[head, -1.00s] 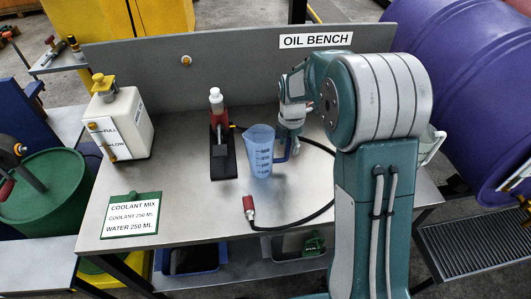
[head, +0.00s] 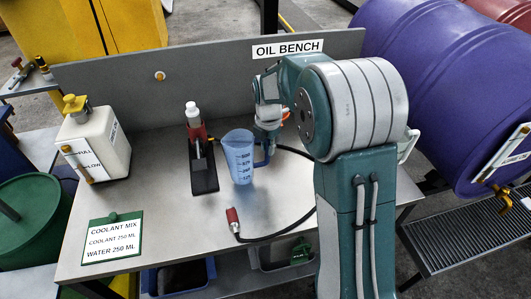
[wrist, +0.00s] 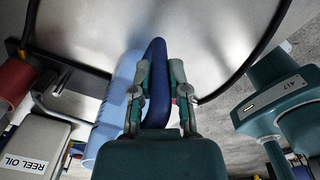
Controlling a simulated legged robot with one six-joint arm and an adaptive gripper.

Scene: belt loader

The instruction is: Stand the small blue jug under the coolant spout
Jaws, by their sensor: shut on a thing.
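The small blue jug (head: 238,160) is translucent, with printed level marks and a darker blue handle on its right. It looks upright at the middle of the bench; I cannot tell whether its base touches the top. My gripper (head: 266,150) is at the handle. In the wrist view my gripper (wrist: 160,98) is shut on the dark blue handle (wrist: 155,65), with the jug body (wrist: 112,105) left of the fingers. The coolant spout appears to be the brass tap (head: 78,164) on the white tank (head: 107,148) at the bench's left; its opening is unclear.
A red hand pump (head: 197,138) on a black base stands just left of the jug. A black hose with a red end (head: 233,220) lies in front. A coolant mix clipboard (head: 112,238) lies front left. The back panel (head: 215,72) closes the rear.

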